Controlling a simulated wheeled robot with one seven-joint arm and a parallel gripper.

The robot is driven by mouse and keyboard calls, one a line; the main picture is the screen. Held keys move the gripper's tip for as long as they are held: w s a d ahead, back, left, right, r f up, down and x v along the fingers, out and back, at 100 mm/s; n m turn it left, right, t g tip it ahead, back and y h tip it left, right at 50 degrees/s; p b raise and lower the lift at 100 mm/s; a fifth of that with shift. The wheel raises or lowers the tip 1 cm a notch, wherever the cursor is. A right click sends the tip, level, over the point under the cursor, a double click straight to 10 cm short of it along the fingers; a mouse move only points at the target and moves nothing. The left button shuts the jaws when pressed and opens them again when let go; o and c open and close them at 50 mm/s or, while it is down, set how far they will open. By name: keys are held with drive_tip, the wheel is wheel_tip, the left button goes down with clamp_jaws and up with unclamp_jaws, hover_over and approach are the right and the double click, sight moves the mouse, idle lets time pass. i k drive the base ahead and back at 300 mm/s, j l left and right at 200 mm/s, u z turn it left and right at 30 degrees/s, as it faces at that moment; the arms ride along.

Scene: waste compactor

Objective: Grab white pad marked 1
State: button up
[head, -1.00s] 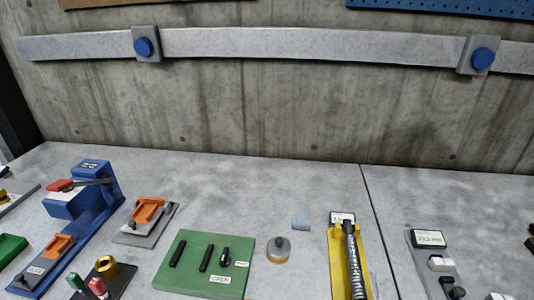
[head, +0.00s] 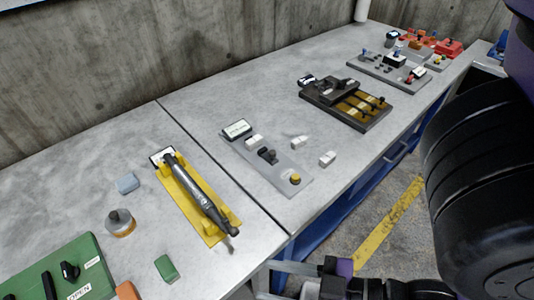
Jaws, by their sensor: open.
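Two small white pads lie loose on the grey bench, just right of a grey plate: one white pad (head: 299,142) farther back and another white pad (head: 327,158) nearer the front edge. A third white block (head: 254,141) sits on the grey plate (head: 265,165). I cannot read a 1 on any of them at this size. My gripper (head: 275,281) is at the bottom of the head view, beside the bench's front edge, with its pale fingers pointing left. It is open and empty, well apart from the pads.
A yellow holder (head: 218,232) with a dark cylindrical tool (head: 200,192) stands left of the grey plate. A black fixture with yellow strips (head: 347,101) is behind right. A green block (head: 166,268) lies at front left. Bench around the loose pads is clear.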

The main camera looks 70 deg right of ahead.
sight(256, 141)
drive_tip(key=z, duration=0.75)
drive_tip(key=j+z, duration=0.25)
drive_tip(key=z, duration=0.15)
drive_tip(key=j+z, duration=0.5)
drive_tip(key=z, duration=0.25)
drive_tip(key=j+z, duration=0.25)
drive_tip(key=z, duration=0.15)
drive_tip(key=k+j+z, duration=0.1)
drive_tip(key=j, duration=0.25)
drive_tip(key=k+j, duration=0.3)
drive_tip(key=k+j+z, duration=0.15)
drive_tip(key=j, duration=0.25)
